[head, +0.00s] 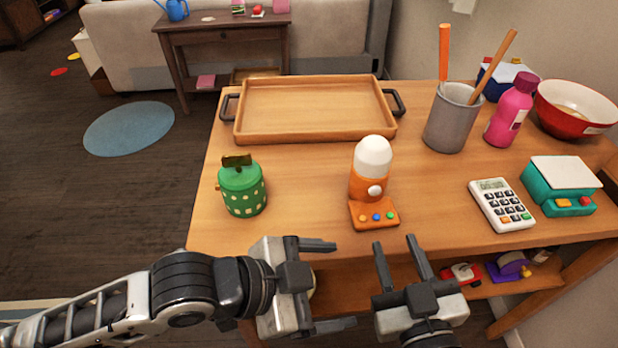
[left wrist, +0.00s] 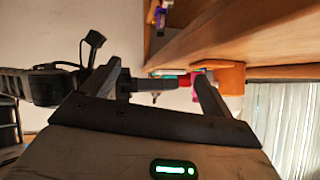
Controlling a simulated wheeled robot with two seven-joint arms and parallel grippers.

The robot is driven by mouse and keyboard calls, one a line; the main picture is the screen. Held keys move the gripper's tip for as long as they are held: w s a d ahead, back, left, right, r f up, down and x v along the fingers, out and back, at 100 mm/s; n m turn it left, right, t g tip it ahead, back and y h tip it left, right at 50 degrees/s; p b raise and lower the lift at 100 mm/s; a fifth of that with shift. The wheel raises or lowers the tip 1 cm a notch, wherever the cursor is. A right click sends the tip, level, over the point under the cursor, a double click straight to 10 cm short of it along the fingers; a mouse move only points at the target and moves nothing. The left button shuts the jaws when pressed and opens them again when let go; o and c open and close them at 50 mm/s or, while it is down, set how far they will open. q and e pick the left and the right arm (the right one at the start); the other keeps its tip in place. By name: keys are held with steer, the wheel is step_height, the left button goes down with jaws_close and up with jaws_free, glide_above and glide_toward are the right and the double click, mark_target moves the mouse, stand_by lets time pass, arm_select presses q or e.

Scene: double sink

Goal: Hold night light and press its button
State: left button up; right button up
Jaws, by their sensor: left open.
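The night light (head: 368,186) stands upright on the wooden table near its front edge. It has an orange body, a white dome on top, a round white knob on its front, and a foot with small coloured buttons (head: 376,217). My left gripper (head: 326,284) is open and empty, in front of the table edge, below and left of the night light. Its two spread fingers also show in the left wrist view (left wrist: 155,92). My right gripper (head: 396,243) is open and empty, pointing toward the table just in front of the night light. Neither gripper touches it.
A green spotted canister (head: 241,188) stands left of the night light. A wooden tray (head: 315,136) lies behind it. A grey cup (head: 452,120), pink bottle (head: 510,111), red bowl (head: 573,110), calculator (head: 501,205) and teal scale (head: 559,187) are on the right. A lower shelf holds toys.

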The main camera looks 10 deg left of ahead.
mark_target(373, 165)
arm_select(q)
steer(key=w+a+r+n+t+y, duration=0.2)
steer(key=w+a+r+n+t, duration=0.3)
steer(key=w+r+n, duration=0.35)
steer(key=shift+m, duration=0.75)
steer(key=x, duration=1.1)
steer(key=r+x, duration=0.1)
steer(key=x, duration=0.4)
steer(key=shift+w+d+f, duration=0.1)
steer(key=shift+w+d, duration=0.1)
steer(key=shift+w, duration=0.15)
steer(key=c, duration=1.1)
steer(key=shift+c, duration=0.2)
arm_select(e)
jaws_close()
